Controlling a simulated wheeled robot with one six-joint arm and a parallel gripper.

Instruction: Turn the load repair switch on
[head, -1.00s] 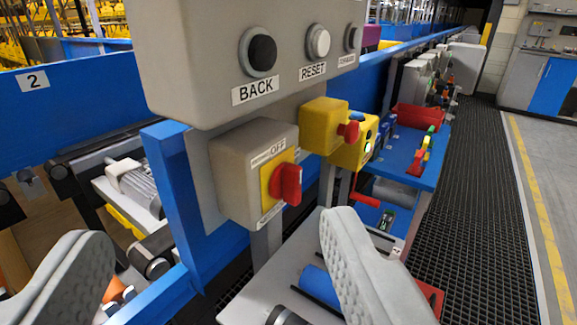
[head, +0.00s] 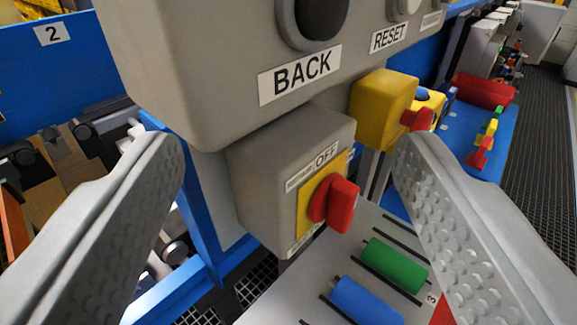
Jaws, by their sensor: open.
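The switch is a grey box (head: 262,190) with a yellow plate and a red rotary knob (head: 334,203), below the grey button panel. The plate's upper label reads OFF. A smaller label above it and the lower label are too small or hidden to read. My gripper (head: 285,160) is open, with one grey finger at the left and one at the right of the picture. The switch box shows between the fingers, ahead of them. Neither finger visibly touches the knob.
The button panel (head: 205,75) with BACK and RESET labels overhangs the switch. A yellow box (head: 380,105) with a red knob stands just right of it. Below, a grey shelf (head: 290,300) holds a blue and a green cylinder. A blue conveyor frame runs behind.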

